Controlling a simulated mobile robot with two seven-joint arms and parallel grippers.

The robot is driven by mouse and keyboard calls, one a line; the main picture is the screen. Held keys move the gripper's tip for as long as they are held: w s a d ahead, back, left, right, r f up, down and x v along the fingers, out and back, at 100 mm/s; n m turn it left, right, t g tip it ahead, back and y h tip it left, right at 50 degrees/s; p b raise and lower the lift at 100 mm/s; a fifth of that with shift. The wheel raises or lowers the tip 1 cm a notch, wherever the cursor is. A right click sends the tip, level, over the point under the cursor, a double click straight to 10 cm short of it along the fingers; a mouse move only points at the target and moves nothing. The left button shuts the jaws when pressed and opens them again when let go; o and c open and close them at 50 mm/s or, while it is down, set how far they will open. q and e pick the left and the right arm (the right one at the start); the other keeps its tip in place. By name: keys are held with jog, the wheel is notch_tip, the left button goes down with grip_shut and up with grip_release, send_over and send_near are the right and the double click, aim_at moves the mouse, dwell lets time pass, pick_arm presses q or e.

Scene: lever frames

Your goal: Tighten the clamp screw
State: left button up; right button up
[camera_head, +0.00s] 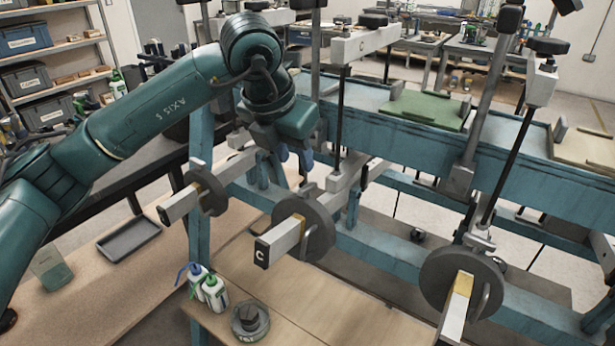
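My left arm reaches in from the left, and its gripper (295,156) points down at the near side of the blue frame. Its two bluish fingertips show apart, with nothing clearly between them. Similar discs sit on bars at left (207,188) and right (462,275). Dark rods with black knobs (548,46) rise at the frame. Which part is the clamp screw is not clear. My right gripper is not in view.
The long blue frame (400,150) crosses the view and carries a green panel (425,108). A dark tray (129,237) lies on the bench at left.

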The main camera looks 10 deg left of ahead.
aim_at(307, 186)
pick_arm(q)
jog(key=p+x, duration=0.1)
jog(key=x, duration=0.7)
grip_shut()
